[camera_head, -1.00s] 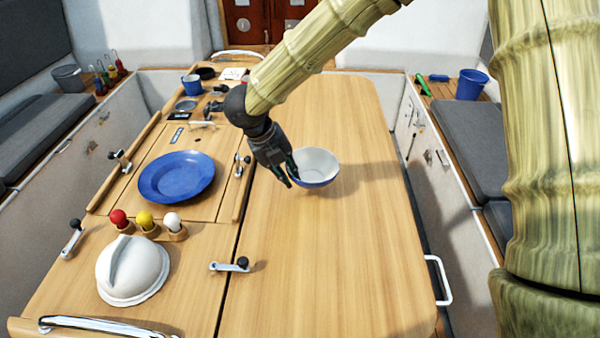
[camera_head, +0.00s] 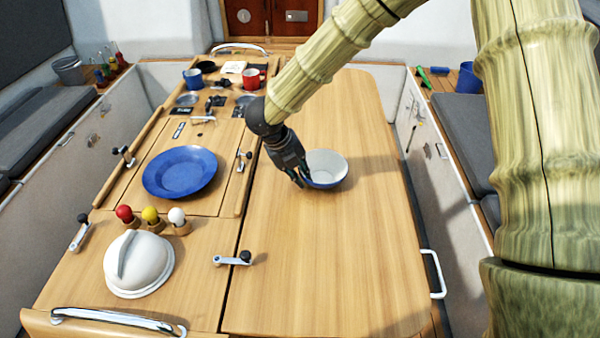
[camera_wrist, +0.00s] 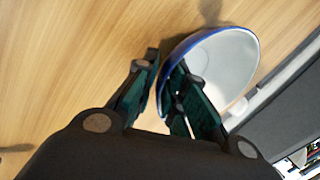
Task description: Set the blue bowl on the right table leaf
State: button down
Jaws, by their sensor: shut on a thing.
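The blue bowl (camera_head: 326,169), blue outside and white inside, is at the right of my gripper (camera_head: 303,180) in the head view. My gripper is shut on the bowl's near-left rim, with one finger inside and one outside. In the wrist view, the bowl (camera_wrist: 228,62) shows its white inside between and beyond the fingers (camera_wrist: 163,85). The bowl is over the right table leaf (camera_head: 320,260); whether its base touches the wood cannot be told for sure.
A blue plate (camera_head: 180,172) lies on the left part of the table. A white domed thing (camera_head: 138,262), several coloured knobs (camera_head: 150,216) and a crank handle (camera_head: 232,259) are near the leaf's left edge. Mugs (camera_head: 252,79) stand at the back. The leaf's front is clear.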

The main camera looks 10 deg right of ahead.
jog(key=shift+f, duration=0.1)
jog(key=c, duration=1.5)
grip_release()
jog(key=shift+w, duration=0.1)
jog(key=b+v, duration=0.2)
jog(key=v, duration=1)
jog(key=shift+b, duration=0.4)
